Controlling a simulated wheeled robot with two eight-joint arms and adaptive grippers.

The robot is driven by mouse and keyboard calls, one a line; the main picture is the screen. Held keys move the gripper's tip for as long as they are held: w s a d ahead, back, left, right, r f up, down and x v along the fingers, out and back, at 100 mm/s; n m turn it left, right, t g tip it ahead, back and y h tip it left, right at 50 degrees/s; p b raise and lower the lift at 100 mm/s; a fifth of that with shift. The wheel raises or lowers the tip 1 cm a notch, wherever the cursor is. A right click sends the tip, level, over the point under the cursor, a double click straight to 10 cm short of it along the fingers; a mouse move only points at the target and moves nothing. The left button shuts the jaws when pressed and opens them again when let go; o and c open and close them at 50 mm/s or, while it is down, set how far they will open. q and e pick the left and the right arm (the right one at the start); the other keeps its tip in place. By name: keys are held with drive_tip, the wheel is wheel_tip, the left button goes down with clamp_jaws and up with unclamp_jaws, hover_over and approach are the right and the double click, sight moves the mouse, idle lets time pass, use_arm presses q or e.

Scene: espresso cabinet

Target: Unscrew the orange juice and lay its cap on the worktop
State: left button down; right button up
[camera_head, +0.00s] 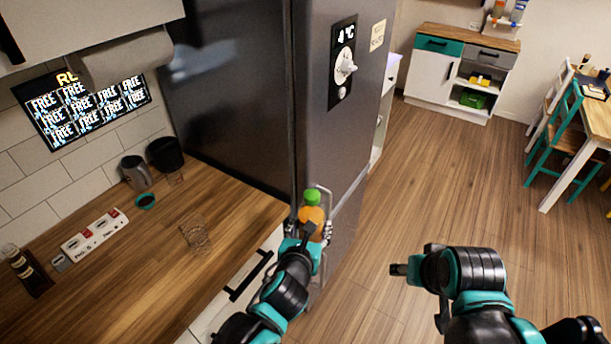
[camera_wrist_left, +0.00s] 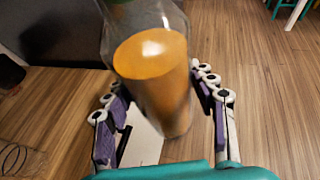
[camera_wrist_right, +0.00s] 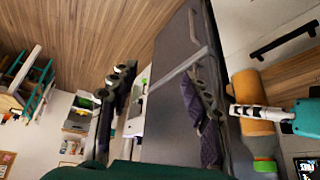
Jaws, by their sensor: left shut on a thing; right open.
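The orange juice (camera_head: 311,217) is a clear bottle of orange liquid with a green cap (camera_head: 312,197) on its top. My left gripper (camera_head: 311,232) is shut on the bottle's body and holds it in the air, roughly upright, in front of the fridge and just right of the worktop (camera_head: 120,280). The left wrist view shows the bottle (camera_wrist_left: 160,85) between the fingers; its top is cut off there. My right gripper (camera_head: 400,269) is open and empty, right of the bottle and apart from it. The right wrist view shows the bottle (camera_wrist_right: 252,110) and the green cap (camera_wrist_right: 264,164) beyond the right-hand finger.
The worktop holds a clear glass (camera_head: 195,235), a power strip (camera_head: 93,236), a grey jug (camera_head: 136,172), a dark pot (camera_head: 165,154) and a small dark bottle (camera_head: 22,268). Its front right part is bare. The fridge (camera_head: 340,120) stands close behind the bottle.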

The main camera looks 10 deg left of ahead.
drive_tip(key=w+a+r+g, duration=0.3)
drive_tip(key=w+a+r, duration=0.6)
drive_tip(key=a+r, duration=0.25)
wheel_tip(320, 180, up, 5)
drive_tip(key=g, duration=0.3)
hover_over(306, 191)
drive_tip(key=d, duration=0.1)
drive_tip(key=shift+w+f, duration=0.1)
drive_tip(key=shift+f, duration=0.05)
drive_tip(key=shift+a, duration=0.3)
drive_tip(key=shift+a+f, duration=0.1)
drive_tip(key=shift+f, duration=0.05)
wheel_tip(306, 191, down, 8)
drive_tip(key=shift+r, duration=0.2)
drive_tip(key=shift+a, duration=0.1)
clamp_jaws()
